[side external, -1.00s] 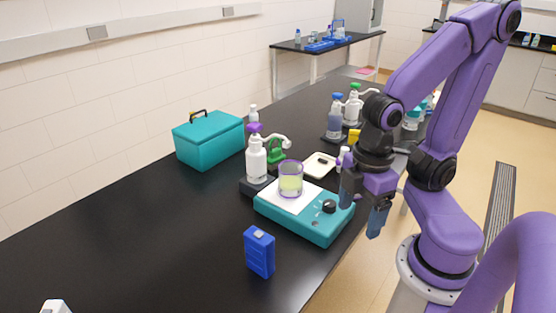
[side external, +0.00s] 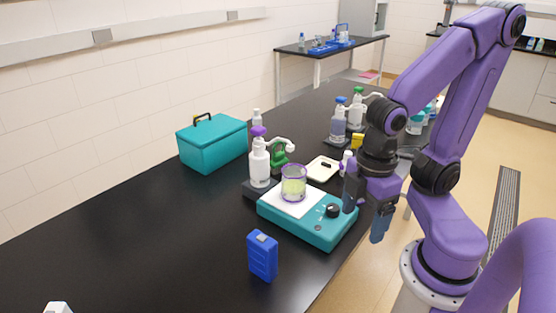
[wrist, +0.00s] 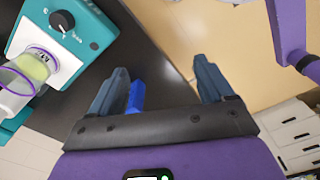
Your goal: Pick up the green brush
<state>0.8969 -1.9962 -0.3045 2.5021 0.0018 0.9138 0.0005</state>
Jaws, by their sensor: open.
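No green brush can be made out for certain. A green object (side external: 280,153) stands behind the white pump bottle in the side external view; it is partly hidden, and I cannot tell whether it is the brush. My gripper (side external: 365,207) is open and points down, just right of the teal stirrer at the table's edge. In the wrist view my gripper (wrist: 160,68) has its fingers wide apart. A bright blue object (wrist: 137,97) shows beside the left finger; I cannot tell whether it lies between the fingers or below them.
The teal stirrer (side external: 295,220) carries a beaker (side external: 293,183) of yellowish liquid. A white pump bottle (side external: 259,165), a teal case (side external: 214,146) and a white dish (side external: 322,168) stand behind it. A blue box (side external: 262,256) stands in front. The table's left front is mostly clear.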

